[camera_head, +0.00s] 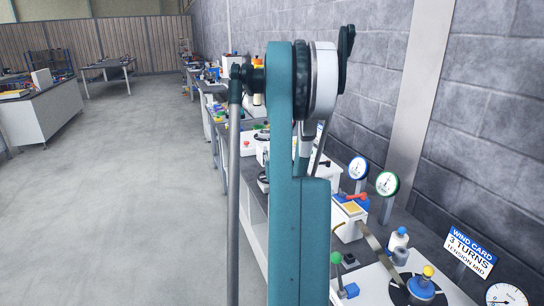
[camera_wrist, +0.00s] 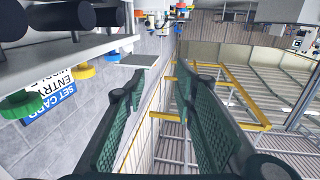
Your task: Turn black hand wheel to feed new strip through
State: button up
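In the wrist view my gripper (camera_wrist: 160,85) has its two dark green padded fingers spread with a gap between them and nothing held. The head view does not show the gripper; my teal arm link stands in front of part of the bench. A black round disc (camera_head: 399,292) lies flat on a white panel at lower right, with a blue-and-yellow knobbed part on it. A grey metal strip (camera_head: 376,243) slopes down towards this disc. A dark wheel-like part (camera_head: 263,184) shows beside my arm, partly hidden. I cannot tell which is the hand wheel.
A wind card (camera_head: 470,248) reads "3 turns, tension mid". Dial gauges (camera_head: 387,183) stand by the wall. The wrist view shows a set card (camera_wrist: 50,100) and coloured knobs (camera_wrist: 85,72) at left.

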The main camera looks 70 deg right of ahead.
jog(key=s+d+r+m+g+h+p, duration=0.1)
jog(key=s+d+r+m+g+p, duration=0.3)
jog(key=d+r+m+g+p, duration=0.4)
jog(key=w+a+f+n+g+y+p, duration=0.1)
jog(key=w+a+f+y+p, duration=0.3)
jog(key=a+f+y+p, duration=0.6)
jog(key=shift+a+f+g+y, duration=0.5)
jog(key=shift+a+f+y, duration=0.1)
jog(key=shift+f+y, duration=0.2)
